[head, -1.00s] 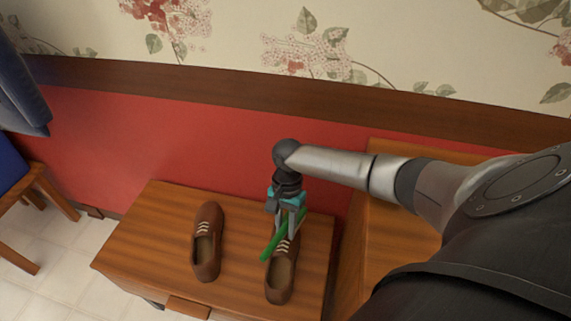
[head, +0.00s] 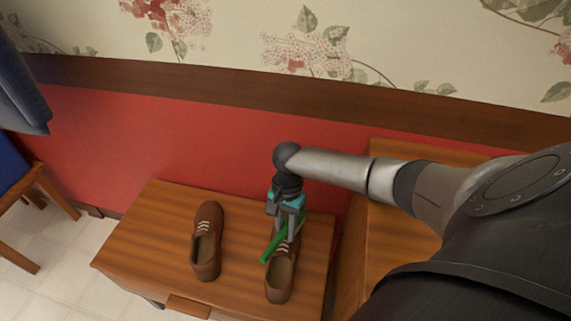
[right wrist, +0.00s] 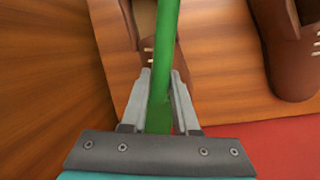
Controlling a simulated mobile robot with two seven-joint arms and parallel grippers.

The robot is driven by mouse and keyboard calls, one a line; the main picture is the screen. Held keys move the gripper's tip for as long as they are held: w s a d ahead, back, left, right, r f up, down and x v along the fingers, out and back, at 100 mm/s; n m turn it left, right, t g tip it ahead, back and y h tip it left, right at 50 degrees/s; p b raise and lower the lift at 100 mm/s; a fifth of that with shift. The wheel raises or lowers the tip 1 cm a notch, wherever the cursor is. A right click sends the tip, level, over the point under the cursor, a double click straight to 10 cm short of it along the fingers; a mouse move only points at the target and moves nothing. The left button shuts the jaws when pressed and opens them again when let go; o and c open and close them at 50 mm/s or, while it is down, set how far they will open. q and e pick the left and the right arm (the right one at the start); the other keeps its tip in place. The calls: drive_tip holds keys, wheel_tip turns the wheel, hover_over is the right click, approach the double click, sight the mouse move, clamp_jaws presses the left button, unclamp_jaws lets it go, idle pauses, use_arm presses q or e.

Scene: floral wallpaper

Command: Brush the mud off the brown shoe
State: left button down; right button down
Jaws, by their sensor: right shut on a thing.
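Two brown shoes rest on a wooden bench: the left shoe (head: 206,254) and the right shoe (head: 279,277). My right gripper (head: 285,232) is above the laces end of the right shoe, shut on a green brush (head: 272,249). The brush lies slanted over that shoe; I cannot tell whether it touches. In the right wrist view the green handle (right wrist: 164,55) runs up from between the fingers (right wrist: 158,105), over part of the right shoe (right wrist: 113,30). The left shoe (right wrist: 287,50) is at the upper right there. Bristles are hidden, and no mud can be made out. My left gripper is out of view.
The bench (head: 150,240) has bare wood left of the shoes. A red wall (head: 200,140) stands close behind it. A second wooden piece (head: 385,255) stands to the right, under my right arm. A chair (head: 35,190) is at the far left.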

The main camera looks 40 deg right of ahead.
drive_tip(key=shift+s+a+f, duration=0.15)
drive_tip(key=shift+f, duration=0.3)
